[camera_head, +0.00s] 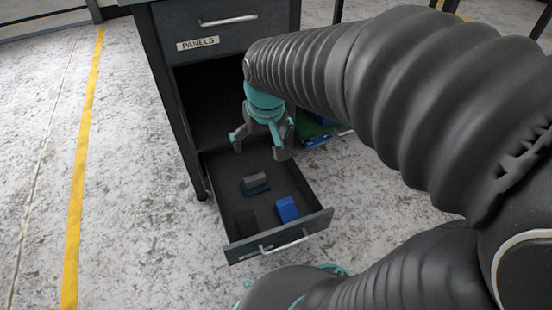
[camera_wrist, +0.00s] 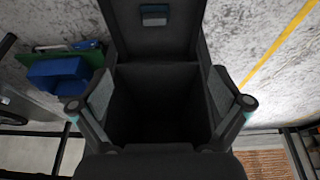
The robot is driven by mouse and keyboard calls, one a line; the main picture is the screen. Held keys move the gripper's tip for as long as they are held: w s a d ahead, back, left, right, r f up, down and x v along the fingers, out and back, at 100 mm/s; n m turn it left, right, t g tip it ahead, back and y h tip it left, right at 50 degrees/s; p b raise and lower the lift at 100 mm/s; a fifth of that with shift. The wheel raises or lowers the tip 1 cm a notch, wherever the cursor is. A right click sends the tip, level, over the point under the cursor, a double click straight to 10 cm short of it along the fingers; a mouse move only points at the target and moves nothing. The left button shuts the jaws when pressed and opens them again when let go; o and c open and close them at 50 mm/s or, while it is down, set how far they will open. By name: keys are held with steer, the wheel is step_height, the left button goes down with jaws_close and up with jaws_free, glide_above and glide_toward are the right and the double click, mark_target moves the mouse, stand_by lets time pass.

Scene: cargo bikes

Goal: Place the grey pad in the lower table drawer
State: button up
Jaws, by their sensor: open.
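The lower table drawer (camera_head: 222,172) is pulled open beneath the dark table. A small grey pad (camera_head: 257,181) with a dark teal edge lies on the drawer floor, towards the middle. It also shows in the wrist view (camera_wrist: 154,13) near the top edge. My gripper (camera_head: 261,151) is open and empty, pointing down over the rear part of the drawer, apart from the pad. In the wrist view its fingers (camera_wrist: 161,104) stand wide on either side of a dark, empty compartment.
The closed upper drawer (camera_head: 240,35) bears a PANELS label. Blue and green items (camera_wrist: 60,75) lie beside the table. The floor left of the table is clear.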

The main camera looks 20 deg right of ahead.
steer(key=s+r+t, duration=0.2)
steer(key=s+r, duration=0.1)
steer(key=s, duration=0.9)
steer(key=shift+s+a+r, duration=0.25)
steer(key=shift+s+a, duration=0.05)
steer(key=shift+s, duration=0.05)
stand_by(0.4)
